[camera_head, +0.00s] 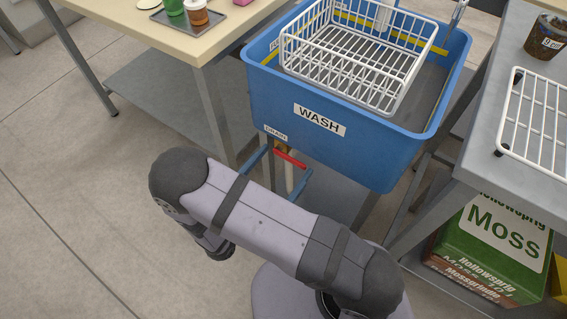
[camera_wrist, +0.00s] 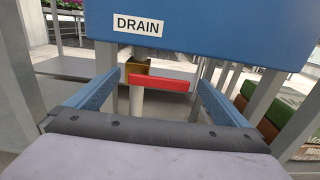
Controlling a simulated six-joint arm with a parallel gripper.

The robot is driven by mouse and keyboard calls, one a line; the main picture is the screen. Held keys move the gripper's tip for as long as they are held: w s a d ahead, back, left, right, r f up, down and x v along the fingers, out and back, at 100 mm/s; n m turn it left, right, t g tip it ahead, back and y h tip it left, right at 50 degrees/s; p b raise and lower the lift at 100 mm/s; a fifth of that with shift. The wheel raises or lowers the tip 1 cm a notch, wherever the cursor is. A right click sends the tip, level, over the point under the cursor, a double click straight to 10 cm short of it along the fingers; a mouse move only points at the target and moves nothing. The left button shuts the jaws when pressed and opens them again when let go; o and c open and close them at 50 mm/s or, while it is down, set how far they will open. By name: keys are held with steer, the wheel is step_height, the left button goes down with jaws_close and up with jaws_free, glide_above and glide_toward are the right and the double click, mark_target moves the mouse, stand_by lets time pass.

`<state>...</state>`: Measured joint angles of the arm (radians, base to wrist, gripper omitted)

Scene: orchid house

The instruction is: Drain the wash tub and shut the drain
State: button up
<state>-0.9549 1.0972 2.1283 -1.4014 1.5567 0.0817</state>
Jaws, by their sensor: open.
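The blue wash tub (camera_head: 390,154), labelled WASH and DRAIN, stands upright at top centre in the head view. Its front wall (camera_wrist: 220,35) also fills the top of the wrist view. Below the DRAIN label, a red drain handle (camera_head: 290,159) sits on a brass valve on a pale pipe. The handle (camera_wrist: 158,83) lies crosswise to the pipe. My gripper (camera_wrist: 160,80) is open, its blue fingers on either side of the handle; contact is not clear. The tub's inside looks grey; I cannot tell the water level.
A white wire basket (camera_head: 345,62) sits in the tub's top. A beige table (camera_head: 150,32) stands left, with small pots on a tray. A grey bench (camera_head: 480,155) with a wire rack (camera_head: 535,120) stands right, a green moss bag (camera_head: 490,245) beneath it. The floor left is clear.

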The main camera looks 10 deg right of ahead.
steer(key=shift+w+d, duration=0.25)
steer(key=shift+d, duration=0.05)
steer(key=c, duration=1.5)
